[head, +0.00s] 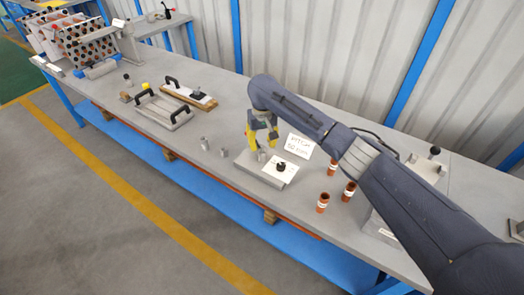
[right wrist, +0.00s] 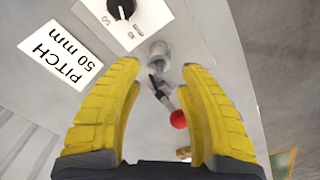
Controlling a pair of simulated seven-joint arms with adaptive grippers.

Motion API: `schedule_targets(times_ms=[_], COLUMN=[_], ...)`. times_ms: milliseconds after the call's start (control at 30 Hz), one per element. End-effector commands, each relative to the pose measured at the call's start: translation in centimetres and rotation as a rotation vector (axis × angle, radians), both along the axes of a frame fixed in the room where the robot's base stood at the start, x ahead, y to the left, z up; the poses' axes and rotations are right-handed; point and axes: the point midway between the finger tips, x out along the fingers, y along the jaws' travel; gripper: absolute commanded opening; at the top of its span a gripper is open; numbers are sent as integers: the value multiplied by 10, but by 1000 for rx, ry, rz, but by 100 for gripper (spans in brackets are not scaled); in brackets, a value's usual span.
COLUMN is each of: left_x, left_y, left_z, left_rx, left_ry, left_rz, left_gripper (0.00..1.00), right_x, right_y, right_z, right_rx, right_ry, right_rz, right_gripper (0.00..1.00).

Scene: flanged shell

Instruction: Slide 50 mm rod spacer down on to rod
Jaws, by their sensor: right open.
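My right gripper (head: 262,140) has yellow fingers and is open above a grey base plate (head: 246,164). A short upright grey cylinder (head: 261,156) stands on the plate just below the fingers. In the right wrist view this cylinder (right wrist: 158,50) shows just beyond the gap between the open fingertips (right wrist: 160,70); nothing is clamped. I cannot tell whether it is the rod alone or a spacer around it. Two small grey cylinders, one nearer (head: 223,152) and one farther left (head: 205,143), stand on the bench. My left gripper is out of view.
A white dial panel with a black knob (head: 281,167) lies beside the cylinder, with a "PITCH 50 mm" card (head: 300,146) behind. A black lever with a red ball (right wrist: 178,119) shows between the fingers. Several orange tubes (head: 332,167) stand right. Handled plates (head: 163,115) lie left.

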Motion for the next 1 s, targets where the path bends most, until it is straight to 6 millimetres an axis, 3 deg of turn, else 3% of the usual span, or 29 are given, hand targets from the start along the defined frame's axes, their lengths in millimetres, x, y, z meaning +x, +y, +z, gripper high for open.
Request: schedule_targets(times_ms=[200, 400, 1000], left_x=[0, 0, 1], left_y=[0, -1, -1], left_z=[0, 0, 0], left_rx=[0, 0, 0], left_ry=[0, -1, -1], left_rz=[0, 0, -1], left_gripper=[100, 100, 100], right_x=[0, -1, 0], right_y=[-1, -1, -1], right_z=[33, 50, 57], right_rx=[-1, -1, -6], right_ry=[-2, -1, -11], right_rz=[1, 0, 2], right_gripper=[39, 39, 39])
